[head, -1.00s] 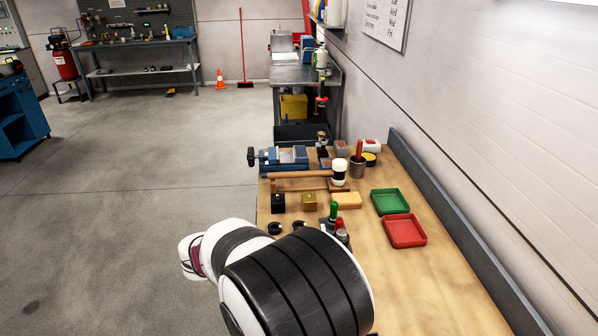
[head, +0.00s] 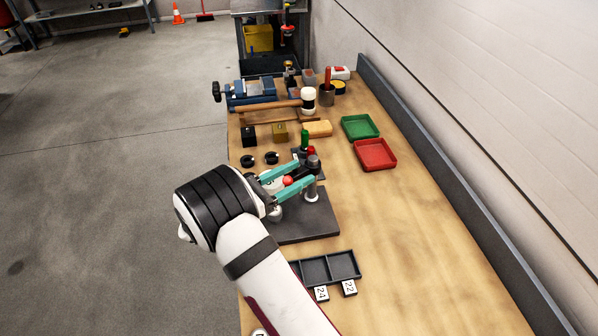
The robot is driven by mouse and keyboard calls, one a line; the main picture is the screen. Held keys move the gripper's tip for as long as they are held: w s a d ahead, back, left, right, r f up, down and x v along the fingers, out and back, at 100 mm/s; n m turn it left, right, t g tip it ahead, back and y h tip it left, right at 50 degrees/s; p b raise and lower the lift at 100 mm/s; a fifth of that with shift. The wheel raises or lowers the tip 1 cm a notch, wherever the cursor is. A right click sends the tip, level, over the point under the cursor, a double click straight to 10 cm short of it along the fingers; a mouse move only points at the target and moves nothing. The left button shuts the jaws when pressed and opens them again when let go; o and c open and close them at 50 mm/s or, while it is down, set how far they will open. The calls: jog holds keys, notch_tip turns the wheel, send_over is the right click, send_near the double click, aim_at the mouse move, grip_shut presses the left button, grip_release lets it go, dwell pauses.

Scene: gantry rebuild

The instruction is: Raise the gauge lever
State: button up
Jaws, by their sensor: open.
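A gauge stand sits on a dark grey base plate (head: 312,224) on the workbench, with a dark-topped upright post (head: 313,164). A round red knob (head: 288,181), which looks like the end of the gauge lever, shows between the teal fingers of my gripper (head: 304,174). My gripper is open and reaches in from the left over the base plate, its fingertips close to the post. Whether either finger touches the knob or the post I cannot tell. The rest of the lever and much of the gauge are hidden behind my fingers and wrist.
Behind the stand are a green-handled tool (head: 304,140), black rings (head: 272,158), a black block (head: 249,136) and a brass block (head: 280,132). Red (head: 375,155) and green (head: 360,127) trays lie right. A divided dark tray (head: 345,262) lies in front. The bench's right front is clear.

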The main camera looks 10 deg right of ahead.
jog(key=shift+w+d, duration=0.25)
jog(key=shift+d, duration=0.25)
grip_shut()
dwell(1.1)
